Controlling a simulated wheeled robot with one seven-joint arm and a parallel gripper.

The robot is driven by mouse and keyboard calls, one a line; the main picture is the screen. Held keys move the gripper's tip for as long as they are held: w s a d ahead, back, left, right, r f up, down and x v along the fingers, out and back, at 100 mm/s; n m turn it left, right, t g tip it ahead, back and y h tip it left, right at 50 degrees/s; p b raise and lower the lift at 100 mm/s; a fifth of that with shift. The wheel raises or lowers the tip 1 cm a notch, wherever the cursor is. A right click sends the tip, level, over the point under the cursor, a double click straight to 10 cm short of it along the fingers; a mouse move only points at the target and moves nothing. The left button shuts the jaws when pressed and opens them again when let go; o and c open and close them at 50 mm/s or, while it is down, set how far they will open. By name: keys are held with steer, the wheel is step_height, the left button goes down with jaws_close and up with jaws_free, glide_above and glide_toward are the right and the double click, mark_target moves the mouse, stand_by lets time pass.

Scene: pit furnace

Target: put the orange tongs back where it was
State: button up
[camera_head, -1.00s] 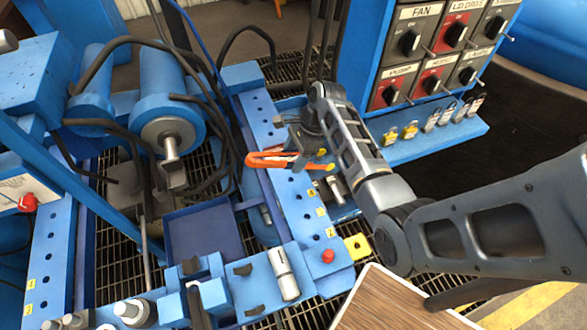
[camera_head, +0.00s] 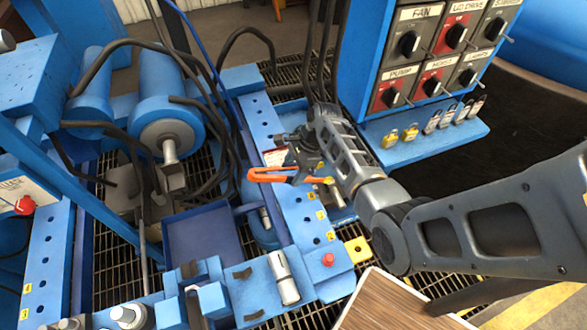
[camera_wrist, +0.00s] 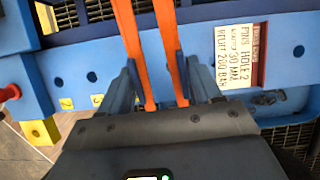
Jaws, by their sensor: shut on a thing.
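The orange tongs (camera_head: 270,176) are in my gripper (camera_head: 306,165), above the blue beam with the row of holes (camera_head: 299,206). In the head view the tongs point left, out from the gripper. In the wrist view their two orange arms (camera_wrist: 166,45) run up from between my gripper's fingers (camera_wrist: 158,88) and leave the top edge. The fingers are shut on the tongs. A white label with handwriting (camera_wrist: 229,62) is on the beam to the right of the tongs. I cannot tell which spot was the tongs' own.
A blue tray (camera_head: 203,236) lies left of the beam. A red button (camera_head: 327,259) and a yellow block (camera_head: 358,250) are at its near end. A switch panel (camera_head: 425,60) with padlocks on the ledge below stands right. Hoses hang behind.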

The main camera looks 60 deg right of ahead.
steer(key=shift+f, duration=0.25)
steer(key=o, duration=0.6)
steer(key=shift+o, duration=0.2)
steer(key=shift+r, duration=0.5)
steer(key=p+v, duration=0.1)
steer(key=v, duration=1.1)
